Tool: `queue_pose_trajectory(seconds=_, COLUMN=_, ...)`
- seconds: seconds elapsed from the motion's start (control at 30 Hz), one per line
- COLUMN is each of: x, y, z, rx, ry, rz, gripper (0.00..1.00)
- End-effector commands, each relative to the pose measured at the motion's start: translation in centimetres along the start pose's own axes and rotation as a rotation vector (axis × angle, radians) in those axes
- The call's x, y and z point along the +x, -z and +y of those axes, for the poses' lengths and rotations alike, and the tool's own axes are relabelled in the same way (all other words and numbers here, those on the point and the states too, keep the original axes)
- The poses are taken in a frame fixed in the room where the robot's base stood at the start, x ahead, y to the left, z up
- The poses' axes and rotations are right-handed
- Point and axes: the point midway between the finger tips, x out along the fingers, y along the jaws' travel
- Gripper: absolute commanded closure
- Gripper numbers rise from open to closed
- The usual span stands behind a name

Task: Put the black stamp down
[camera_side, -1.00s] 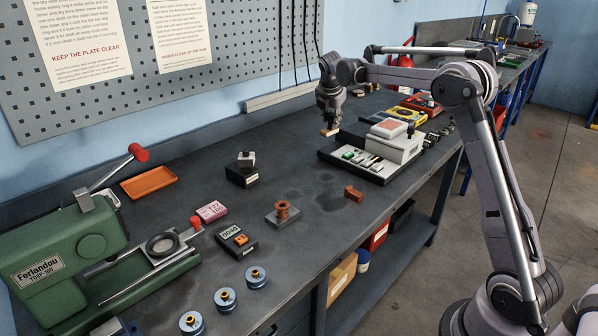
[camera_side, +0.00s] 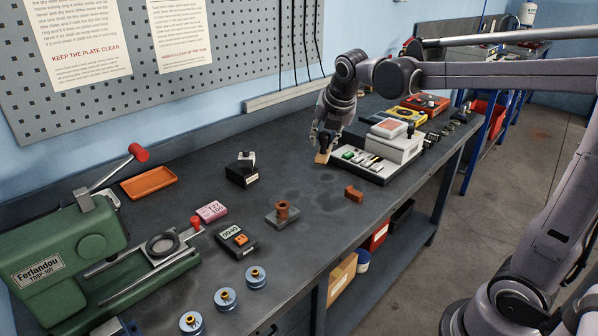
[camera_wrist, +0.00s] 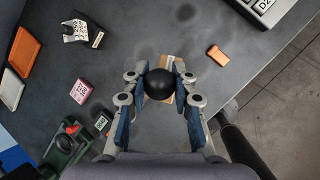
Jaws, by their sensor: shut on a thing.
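The black stamp has a round black knob (camera_wrist: 160,84) and a pale wooden base (camera_side: 321,158). My gripper (camera_side: 325,141) is shut on its dark handle in the side view. The stamp hangs base down, just left of the black tray with the white console. I cannot tell whether its base touches the bench. In the wrist view, my gripper (camera_wrist: 159,98) has a finger on each side of the knob, which hides most of the base.
The white console (camera_side: 393,146) stands on a black tray to the right. An orange-brown block (camera_side: 353,193) and a copper piece on a grey plate (camera_side: 283,213) lie in front. A small black stand (camera_side: 242,172) is to the left. Bare bench lies between them.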

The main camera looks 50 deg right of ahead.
Motion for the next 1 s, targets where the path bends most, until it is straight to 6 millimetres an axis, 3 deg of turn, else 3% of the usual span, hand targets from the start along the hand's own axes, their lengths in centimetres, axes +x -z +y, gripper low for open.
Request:
queue_pose_trajectory(seconds=0.1, x=-1.4, y=3.6, z=-0.7, rx=-0.073, ry=-0.034, rz=0.017, gripper=1.00)
queue_pose_trajectory(seconds=0.3, x=-2.8, y=8.7, z=-2.1, rx=-0.184, ry=-0.086, rz=0.040, gripper=1.00)
queue_pose_trajectory(seconds=0.6, x=-3.3, y=12.5, z=-3.4, rx=-0.267, ry=-0.126, rz=0.056, gripper=1.00)
queue_pose_trajectory(seconds=0.77, x=-2.7, y=14.1, z=-2.3, rx=-0.277, ry=-0.130, rz=0.059, gripper=1.00)
queue_pose_trajectory(seconds=1.0, x=-0.7, y=17.9, z=1.0, rx=-0.277, ry=-0.131, rz=0.058, gripper=1.00)
